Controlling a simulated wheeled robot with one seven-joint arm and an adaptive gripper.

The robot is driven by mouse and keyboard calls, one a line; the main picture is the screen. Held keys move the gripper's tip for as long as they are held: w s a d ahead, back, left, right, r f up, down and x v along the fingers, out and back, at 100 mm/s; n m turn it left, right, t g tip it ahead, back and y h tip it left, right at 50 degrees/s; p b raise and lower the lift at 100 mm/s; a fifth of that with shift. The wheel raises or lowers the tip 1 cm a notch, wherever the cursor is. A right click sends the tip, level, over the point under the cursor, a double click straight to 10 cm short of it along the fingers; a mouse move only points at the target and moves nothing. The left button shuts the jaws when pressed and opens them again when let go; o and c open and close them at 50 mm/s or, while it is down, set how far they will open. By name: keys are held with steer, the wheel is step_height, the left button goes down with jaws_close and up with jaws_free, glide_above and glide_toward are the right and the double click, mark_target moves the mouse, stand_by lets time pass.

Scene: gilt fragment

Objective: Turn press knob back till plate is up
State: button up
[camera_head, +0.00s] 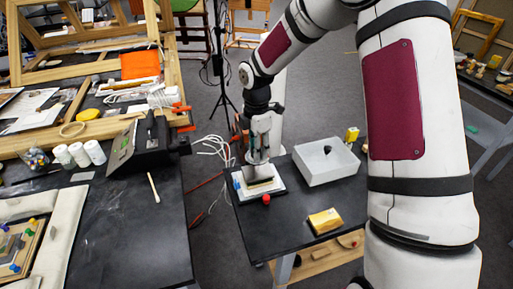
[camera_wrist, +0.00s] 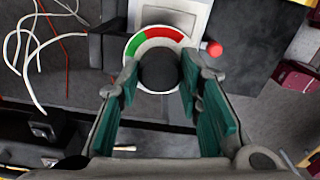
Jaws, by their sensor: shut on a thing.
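The small press (camera_head: 262,184) stands on the black side table, with a white base and a grey plate above it. Its dark round knob (camera_wrist: 158,71) sits inside a dial ring (camera_wrist: 137,45) with green and red arcs on white. My gripper (camera_head: 259,150) reaches down onto the top of the press. In the wrist view my gripper (camera_wrist: 159,85) has its green-padded fingers on both sides of the knob, closed on it. The knob is hidden by my gripper in the head view. How high the plate stands above the base is hard to tell.
A red ball-shaped piece (camera_head: 266,199) is at the press's front edge. A white tray (camera_head: 322,175) stands right of the press, with a gold block (camera_head: 325,221) nearer the front. A yellow item (camera_head: 351,134) is behind the tray. The cluttered workbench (camera_head: 140,235) is at left.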

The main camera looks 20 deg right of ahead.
steer(key=o, duration=1.2)
steer(key=shift+c, duration=0.2)
step_height(320, 180, up, 12)
